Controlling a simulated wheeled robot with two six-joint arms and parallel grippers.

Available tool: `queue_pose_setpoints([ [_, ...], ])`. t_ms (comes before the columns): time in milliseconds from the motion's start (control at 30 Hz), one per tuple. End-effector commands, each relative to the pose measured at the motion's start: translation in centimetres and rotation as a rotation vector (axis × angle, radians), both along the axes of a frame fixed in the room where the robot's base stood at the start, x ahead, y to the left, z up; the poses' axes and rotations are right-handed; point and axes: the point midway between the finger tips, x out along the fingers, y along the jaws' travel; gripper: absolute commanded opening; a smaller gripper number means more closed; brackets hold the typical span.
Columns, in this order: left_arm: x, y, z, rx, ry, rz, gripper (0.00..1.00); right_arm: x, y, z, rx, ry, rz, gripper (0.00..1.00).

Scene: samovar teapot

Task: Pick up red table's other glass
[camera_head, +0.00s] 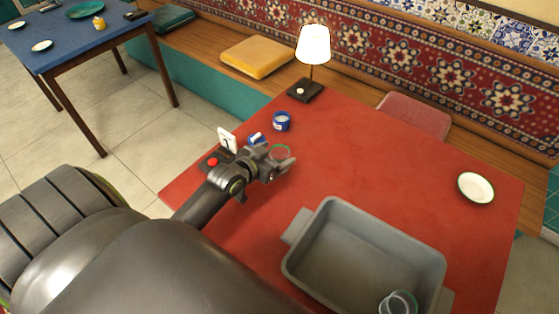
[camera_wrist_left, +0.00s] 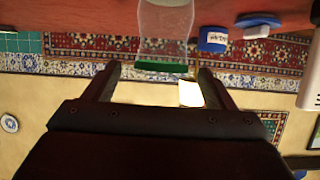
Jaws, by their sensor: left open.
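A clear glass with a green rim (camera_head: 280,152) stands on the red table (camera_head: 350,150), just at the tips of my left gripper (camera_head: 281,163). In the left wrist view, which looks upside down, the glass (camera_wrist_left: 165,28) shows ahead, with its green rim between the two spread fingers (camera_wrist_left: 159,72). The left gripper is open, and I cannot tell whether either finger touches the glass. Another clear glass (camera_head: 398,303) is in the grey bin (camera_head: 312,232), at its near right corner. My right gripper is not in view.
Near the left gripper are a blue tin (camera_head: 281,121), another small blue item (camera_head: 256,139) and a white card stand (camera_head: 227,140). A lit lamp (camera_head: 312,50) stands at the back edge. A white plate (camera_head: 476,188) lies at the right. The table's middle is clear.

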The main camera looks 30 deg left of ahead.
Motion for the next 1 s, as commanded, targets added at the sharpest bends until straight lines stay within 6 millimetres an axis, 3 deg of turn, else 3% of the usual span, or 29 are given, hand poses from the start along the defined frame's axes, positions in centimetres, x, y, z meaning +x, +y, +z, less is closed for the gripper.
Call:
queue_pose_setpoints([
  [200,2.2,0.0,-0.8,0.0,-0.001,0.0,0.78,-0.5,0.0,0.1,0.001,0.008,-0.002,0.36],
  [500,2.4,-0.1,-1.0,0.001,0.0,0.001,0.78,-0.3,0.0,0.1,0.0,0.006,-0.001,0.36],
  [867,2.4,-0.1,-1.0,0.0,0.0,0.001,0.31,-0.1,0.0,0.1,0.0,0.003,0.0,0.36],
  [1000,2.4,-0.1,-1.0,0.0,-0.001,0.001,0.29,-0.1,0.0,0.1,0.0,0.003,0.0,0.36],
])
